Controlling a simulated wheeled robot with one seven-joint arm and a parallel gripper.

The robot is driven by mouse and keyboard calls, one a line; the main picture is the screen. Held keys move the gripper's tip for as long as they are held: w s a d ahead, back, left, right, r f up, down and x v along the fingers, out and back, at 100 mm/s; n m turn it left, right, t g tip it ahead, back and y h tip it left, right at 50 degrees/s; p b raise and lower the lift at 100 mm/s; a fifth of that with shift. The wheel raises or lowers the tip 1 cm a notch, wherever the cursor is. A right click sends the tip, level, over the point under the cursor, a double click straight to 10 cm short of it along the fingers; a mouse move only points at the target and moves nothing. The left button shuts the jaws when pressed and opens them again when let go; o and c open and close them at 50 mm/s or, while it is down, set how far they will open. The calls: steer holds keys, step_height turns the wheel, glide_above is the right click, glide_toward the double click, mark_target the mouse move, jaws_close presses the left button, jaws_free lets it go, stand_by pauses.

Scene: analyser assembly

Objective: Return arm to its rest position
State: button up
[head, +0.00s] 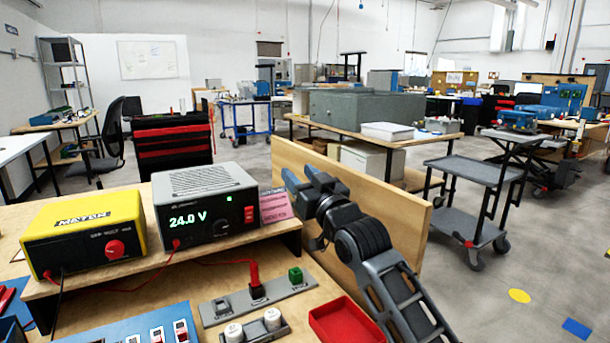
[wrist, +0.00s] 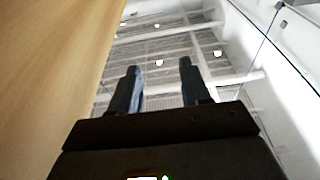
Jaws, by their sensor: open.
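My arm (head: 370,250) rises from the lower right of the head view. My gripper (head: 292,185) is at its upper end, beside the upright wooden panel at the bench's right edge. In the wrist view the two fingers of my gripper (wrist: 158,88) stand apart with nothing between them, and the ceiling shows behind them. The gripper is open and empty. It is above the bench top and right of the grey power supply (head: 207,208), which reads 24.0 V.
A wooden panel (head: 400,210) stands close behind my arm; it fills the left of the wrist view (wrist: 50,60). A yellow meter (head: 85,235) is on the shelf. A red plug (head: 256,285), a green block (head: 295,276) and a red tray (head: 345,320) are on the bench below.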

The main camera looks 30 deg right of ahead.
steer(key=shift+s+d+r, duration=0.25)
steer(key=shift+d, duration=0.1)
stand_by(0.3)
steer(key=s+a+f+m+g+p, duration=0.1)
steer(key=s+a+f, duration=0.4)
steer(key=s, duration=0.4)
steer(key=s+a+f+m+h+p, duration=0.1)
steer(key=s+a+f+m, duration=0.15)
steer(key=s+f, duration=0.5)
steer(key=s+a+f+g+p, duration=0.1)
steer(key=s+a+f, duration=0.4)
steer(key=s, duration=0.5)
steer(key=s+d+r+n+g+p, duration=0.1)
steer(key=s+g, duration=0.1)
steer(key=s, duration=1.2)
steer(key=s+d+r+n+g+y+p, duration=0.1)
steer(key=s+r+n, duration=0.1)
steer(key=s, duration=1.3)
steer(key=shift+d+g, duration=0.25)
steer(key=shift+g, duration=0.15)
steer(key=shift+n, duration=0.25)
